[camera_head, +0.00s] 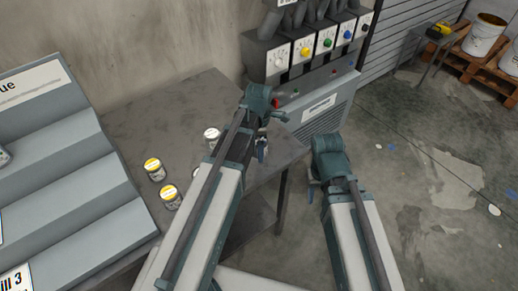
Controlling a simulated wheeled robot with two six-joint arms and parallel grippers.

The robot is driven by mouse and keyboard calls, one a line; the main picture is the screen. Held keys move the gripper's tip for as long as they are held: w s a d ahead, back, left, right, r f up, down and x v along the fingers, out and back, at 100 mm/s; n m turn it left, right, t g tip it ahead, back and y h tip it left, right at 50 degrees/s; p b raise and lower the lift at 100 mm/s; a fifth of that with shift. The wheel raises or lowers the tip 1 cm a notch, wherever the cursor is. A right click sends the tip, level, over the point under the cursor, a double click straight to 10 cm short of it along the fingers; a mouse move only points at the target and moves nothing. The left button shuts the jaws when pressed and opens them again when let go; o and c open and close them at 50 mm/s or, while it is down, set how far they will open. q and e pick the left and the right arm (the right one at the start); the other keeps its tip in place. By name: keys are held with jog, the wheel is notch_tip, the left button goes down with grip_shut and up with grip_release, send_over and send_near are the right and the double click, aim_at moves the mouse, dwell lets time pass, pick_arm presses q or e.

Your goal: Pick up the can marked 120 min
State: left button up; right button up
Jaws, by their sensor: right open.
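Small cans stand on the grey metal table (150,112). Two have yellow-marked lids, one can (154,170) and a second can (171,198) nearer to me. A can with a pale lid (212,138) stands further right, beside my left arm. The label text is too small to read, so I cannot tell which can is marked 120 min. My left gripper (262,150) is over the table's right part, right of the cans; its jaws are mostly hidden. My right gripper (312,190) is open, off the table's right edge and away from the cans.
A stepped grey rack (75,185) with signs fills the left side. A machine with coloured knobs (308,62) stands behind the table. A pallet (482,68) with buckets is at the far right. The floor (430,200) on the right is mostly clear.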

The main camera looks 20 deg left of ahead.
pick_arm(q)
jog(key=c, duration=1.5)
jog(key=shift+r, duration=0.1)
pick_arm(e)
jog(key=shift+r, duration=0.1)
